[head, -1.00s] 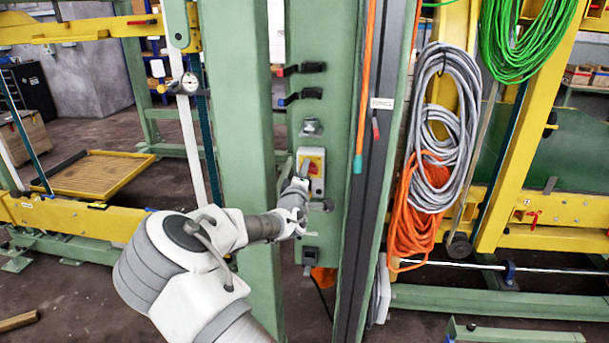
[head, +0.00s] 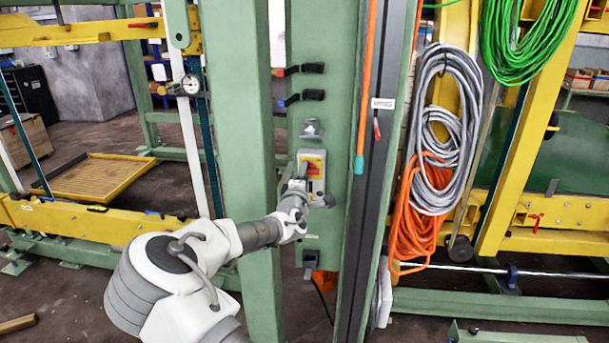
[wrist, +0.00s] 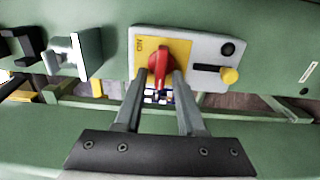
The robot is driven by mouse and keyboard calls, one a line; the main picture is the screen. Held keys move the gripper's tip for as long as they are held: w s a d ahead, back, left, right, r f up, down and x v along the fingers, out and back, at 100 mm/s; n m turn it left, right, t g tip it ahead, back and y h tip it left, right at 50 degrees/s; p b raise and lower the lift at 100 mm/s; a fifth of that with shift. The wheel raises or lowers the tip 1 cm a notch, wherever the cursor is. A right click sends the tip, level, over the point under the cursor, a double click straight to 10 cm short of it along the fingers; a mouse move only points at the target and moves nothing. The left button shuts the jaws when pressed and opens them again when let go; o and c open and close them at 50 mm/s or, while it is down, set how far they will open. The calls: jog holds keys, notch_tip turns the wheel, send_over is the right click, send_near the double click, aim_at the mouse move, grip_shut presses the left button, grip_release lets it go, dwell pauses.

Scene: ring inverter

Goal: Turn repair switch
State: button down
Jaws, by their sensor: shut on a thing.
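The repair switch is a red rotary knob (wrist: 161,62) on a yellow plate (wrist: 182,48) set in a grey box (wrist: 213,50). In the head view, the box (head: 318,188) is mounted on a green panel, with a bit of the red knob (head: 313,169) showing. My gripper (wrist: 160,82) has its two fingers on either side of the knob's lower part and is shut on it. In the wrist view the knob's handle stands nearly upright. In the head view my gripper (head: 303,178) reaches up to the box from below, and its fingertips are hard to make out.
A yellow knob (wrist: 230,75) and a black round button (wrist: 228,48) sit on the same box. Black brackets (head: 303,70) and a grey fitting (head: 312,129) project from the panel above. An orange rod (head: 366,90) and coiled cables (head: 440,130) hang to the right.

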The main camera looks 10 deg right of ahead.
jog(key=c, duration=0.9)
grip_release()
jog(key=v, duration=1.7)
jog(key=shift+s+p, duration=0.2)
jog(key=shift+p, duration=0.1)
